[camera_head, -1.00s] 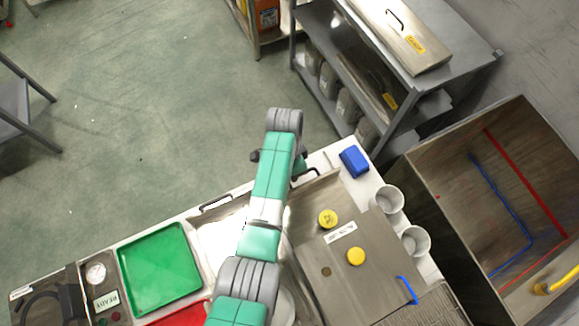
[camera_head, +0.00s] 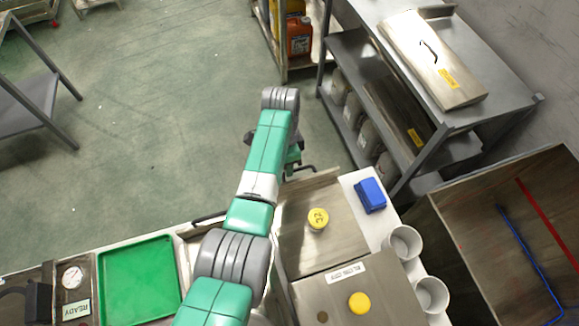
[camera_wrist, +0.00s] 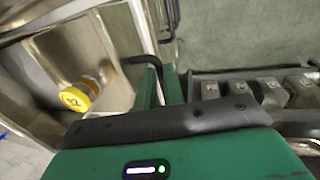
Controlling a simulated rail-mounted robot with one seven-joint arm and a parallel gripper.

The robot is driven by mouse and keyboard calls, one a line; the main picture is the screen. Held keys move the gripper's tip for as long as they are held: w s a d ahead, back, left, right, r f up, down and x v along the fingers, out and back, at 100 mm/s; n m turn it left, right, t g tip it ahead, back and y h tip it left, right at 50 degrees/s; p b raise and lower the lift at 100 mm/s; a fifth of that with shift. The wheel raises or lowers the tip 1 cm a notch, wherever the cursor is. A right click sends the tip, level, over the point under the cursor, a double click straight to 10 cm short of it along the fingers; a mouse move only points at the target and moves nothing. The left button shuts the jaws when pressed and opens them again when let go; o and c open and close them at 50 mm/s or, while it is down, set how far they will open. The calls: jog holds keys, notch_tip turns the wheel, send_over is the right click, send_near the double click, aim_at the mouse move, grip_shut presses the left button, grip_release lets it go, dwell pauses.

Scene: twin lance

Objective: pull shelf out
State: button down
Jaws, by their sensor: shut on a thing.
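The shelf (camera_head: 295,238) is a flat metal panel carrying a round yellow cap marked 22 (camera_head: 318,218). It sticks out past the bench's far edge, from under a fixed metal cover (camera_head: 335,300) with a label and a second yellow cap (camera_head: 359,303). A dark handle (camera_head: 303,168) is at the shelf's outer edge. My gripper (camera_head: 293,163) is at that handle, partly hidden by my arm. In the wrist view, my gripper's green fingers (camera_wrist: 158,84) are closed around the black handle (camera_wrist: 140,60), and the yellow cap (camera_wrist: 75,98) is to the left.
A blue block (camera_head: 370,195) and two white cups (camera_head: 404,242) stand right of the shelf. A grey rack (camera_head: 450,120) stands beyond, close to the right. A green tray (camera_head: 138,280) lies at left. Open floor (camera_head: 180,120) lies beyond the bench.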

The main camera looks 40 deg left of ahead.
jog(key=shift+a+f, duration=0.1)
jog(key=c, duration=1.5)
grip_release()
jog(key=shift+w+a, duration=0.15)
jog(key=s+p+v, duration=0.1)
jog(key=v, duration=0.6)
jog(key=shift+w+r+p, duration=0.35)
jog(key=shift+w+r, duration=0.1)
jog(key=shift+r, duration=0.05)
